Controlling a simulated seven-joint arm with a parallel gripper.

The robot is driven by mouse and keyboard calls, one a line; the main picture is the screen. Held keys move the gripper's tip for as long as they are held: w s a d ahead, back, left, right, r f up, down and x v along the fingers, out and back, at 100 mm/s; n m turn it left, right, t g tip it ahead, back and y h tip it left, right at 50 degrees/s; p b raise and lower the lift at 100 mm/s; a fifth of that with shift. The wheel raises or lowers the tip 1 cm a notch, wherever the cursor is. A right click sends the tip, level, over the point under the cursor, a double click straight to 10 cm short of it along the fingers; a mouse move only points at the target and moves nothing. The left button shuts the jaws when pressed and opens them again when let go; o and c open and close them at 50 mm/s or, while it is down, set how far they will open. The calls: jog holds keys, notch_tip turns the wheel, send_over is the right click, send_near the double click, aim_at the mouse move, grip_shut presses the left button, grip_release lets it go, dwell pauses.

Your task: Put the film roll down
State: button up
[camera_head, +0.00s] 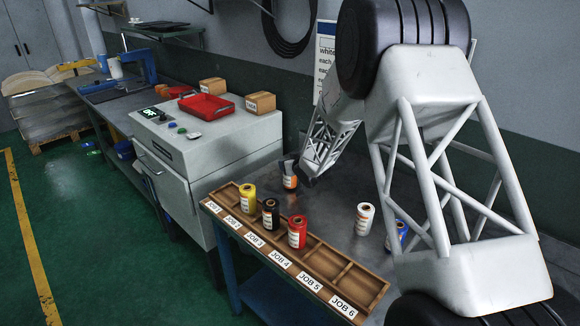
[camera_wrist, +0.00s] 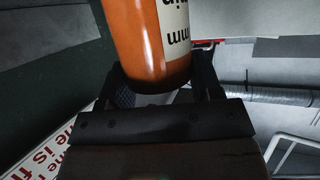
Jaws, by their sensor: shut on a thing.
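An orange film roll (camera_head: 290,183) with a white label is held upright by my gripper (camera_head: 296,169) in the head view, behind the wooden rack. A faint orange reflection shows on the dark tabletop below it; I cannot tell how high its base is. In the wrist view the orange roll (camera_wrist: 145,45) stands between the two dark fingers of my gripper (camera_wrist: 163,85), which is shut on it. The wooden rack (camera_head: 371,286) has slots labelled JOB 1 to JOB 6. The slots of JOB 1, JOB 5 and JOB 6 look empty.
A yellow roll (camera_head: 248,198) stands at JOB 2, a black roll (camera_head: 271,214) at JOB 3 and a red roll (camera_head: 297,232) at JOB 4. A white roll (camera_head: 364,219) and a blue roll (camera_head: 397,236) stand on the table behind the rack. A grey machine (camera_head: 215,145) is left.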

jog(key=shift+f, duration=0.45)
jog(key=o, duration=1.3)
jog(key=shift+f, duration=0.1)
jog(key=shift+v, duration=6.05)
